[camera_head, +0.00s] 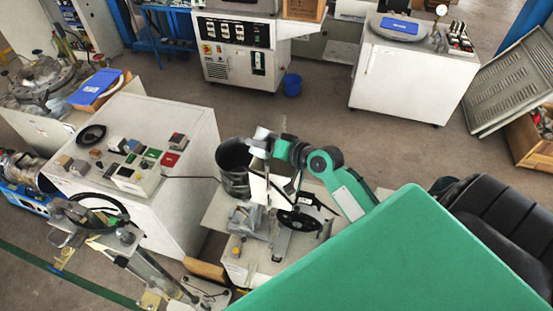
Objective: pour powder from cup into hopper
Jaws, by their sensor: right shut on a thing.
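My right arm comes in from the right with green and grey links. Its gripper (259,147) is shut on a small pale object that looks like the cup (263,133), beside and partly over the rim of a dark round container. That dark container (234,182) looks like the hopper; it stands upright on the small machine, with its open top facing up. Whether the cup is tilted, and any powder in it, is too small to tell. My left gripper is not in view.
The small test machine (238,268) carries a grey metal block (246,218) and a black wheel (300,219). A white control cabinet (182,213) with coloured buttons stands close on the left. More white machines and a blue bin (292,85) stand at the back, across open floor.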

